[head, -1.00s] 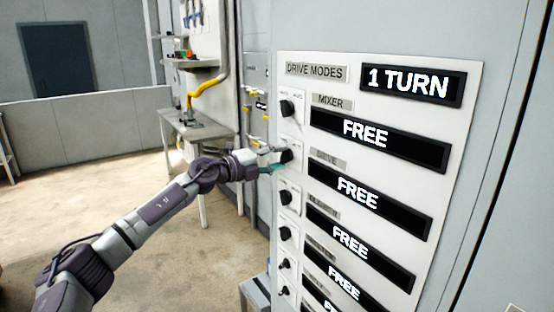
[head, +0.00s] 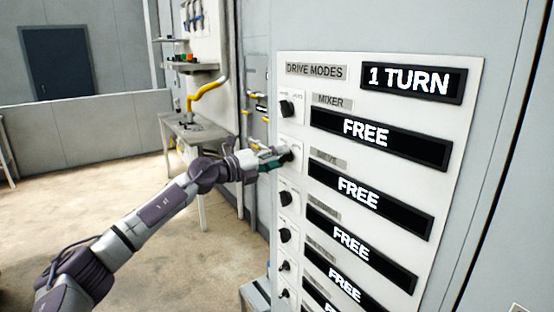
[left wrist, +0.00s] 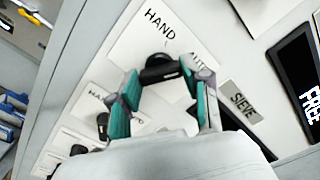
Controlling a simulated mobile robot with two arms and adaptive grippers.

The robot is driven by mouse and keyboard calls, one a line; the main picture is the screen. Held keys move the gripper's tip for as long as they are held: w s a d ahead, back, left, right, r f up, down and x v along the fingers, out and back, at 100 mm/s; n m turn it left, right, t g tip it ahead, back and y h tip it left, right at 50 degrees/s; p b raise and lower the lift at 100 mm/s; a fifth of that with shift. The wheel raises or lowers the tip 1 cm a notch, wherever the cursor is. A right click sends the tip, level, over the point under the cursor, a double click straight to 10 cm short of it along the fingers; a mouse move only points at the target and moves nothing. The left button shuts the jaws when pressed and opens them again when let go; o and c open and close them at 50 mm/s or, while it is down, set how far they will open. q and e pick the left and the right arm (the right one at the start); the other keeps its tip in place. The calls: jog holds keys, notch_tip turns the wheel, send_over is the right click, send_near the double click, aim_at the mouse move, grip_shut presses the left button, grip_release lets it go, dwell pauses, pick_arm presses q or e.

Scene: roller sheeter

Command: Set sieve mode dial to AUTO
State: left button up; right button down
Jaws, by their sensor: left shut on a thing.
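The sieve mode dial (left wrist: 160,68) is a black knob on a white plate marked HAND and AUTO, beside the SIEVE label (left wrist: 243,100) in the left wrist view. In the head view the dial (head: 288,154) is second from the top in the knob column, mostly covered by my gripper. My left gripper (head: 277,158) is at the dial, with its teal-padded fingers on either side of the knob in the left wrist view (left wrist: 163,78), shut on it. The sieve display (head: 358,191) reads FREE. My right gripper is not in view.
The DRIVE MODES panel (head: 462,130) holds the mixer dial (head: 287,108) just above and several more dials below. A 1 TURN display (head: 412,82) is at the top. A workbench (head: 190,128) stands behind my arm; the floor at left is clear.

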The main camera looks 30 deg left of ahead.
pick_arm(q)
jog(key=shift+f, duration=0.15)
jog(key=o, duration=1.2)
jog(key=shift+c, duration=0.2)
jog(key=shift+s, duration=0.1)
jog(key=v, duration=1.1)
jog(key=shift+s+a, duration=0.15)
jog(key=shift+s, duration=0.25)
jog(key=shift+a, duration=0.1)
